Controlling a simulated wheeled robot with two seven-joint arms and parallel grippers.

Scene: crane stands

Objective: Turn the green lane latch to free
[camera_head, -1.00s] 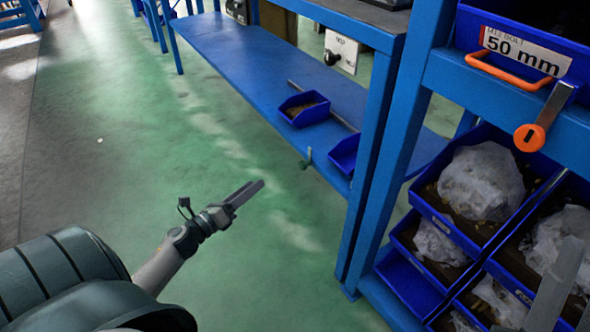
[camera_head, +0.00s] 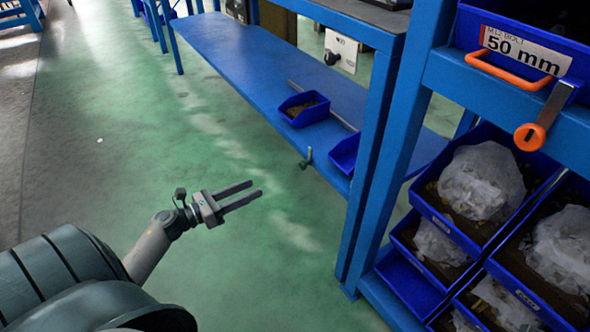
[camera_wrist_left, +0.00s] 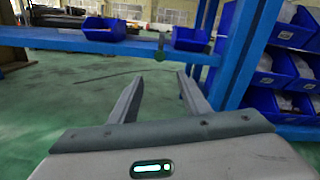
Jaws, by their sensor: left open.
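The green latch (camera_head: 306,160) is a small green piece with a light upright handle on the front edge of the low blue shelf (camera_head: 237,65). In the left wrist view the green latch (camera_wrist_left: 160,48) shows beyond the fingertips, near the middle, with its handle upright. My left gripper (camera_head: 255,189) is open and empty over the green floor, left of and below the latch in the head view. In the left wrist view its two fingers (camera_wrist_left: 160,78) point toward the latch, apart from it. My right gripper is not in view.
A blue bin (camera_head: 304,108) and a second blue bin (camera_head: 344,154) sit on the low shelf beside the latch. A blue post (camera_head: 372,165) stands right of it. An orange-knobbed lever (camera_head: 530,137) hangs at the right rack. The floor (camera_head: 150,120) left of the shelf is clear.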

